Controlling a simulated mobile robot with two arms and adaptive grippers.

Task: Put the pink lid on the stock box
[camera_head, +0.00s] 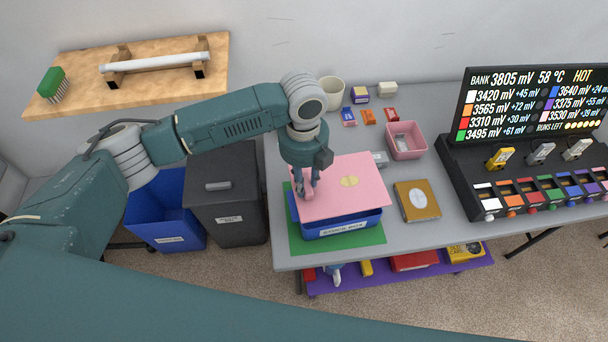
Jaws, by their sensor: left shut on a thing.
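The pink lid (352,190) is a flat sheet with a small tan oval mark. It lies over the top of the blue stock box (342,227), covering most of its opening, and looks slightly turned relative to it. The box stands on a green mat (369,240) with its label facing front. My left gripper (306,193) points down at the lid's left edge and is shut on it. I cannot tell whether the lid rests fully on the rim. My right gripper is not in view.
A brown box (416,200) sits just right of the stock box. A pink tray (405,141), a white cup (332,93) and small boxes stand behind. A display panel (530,110) with colored slots fills the right. Bins (226,195) stand left of the table.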

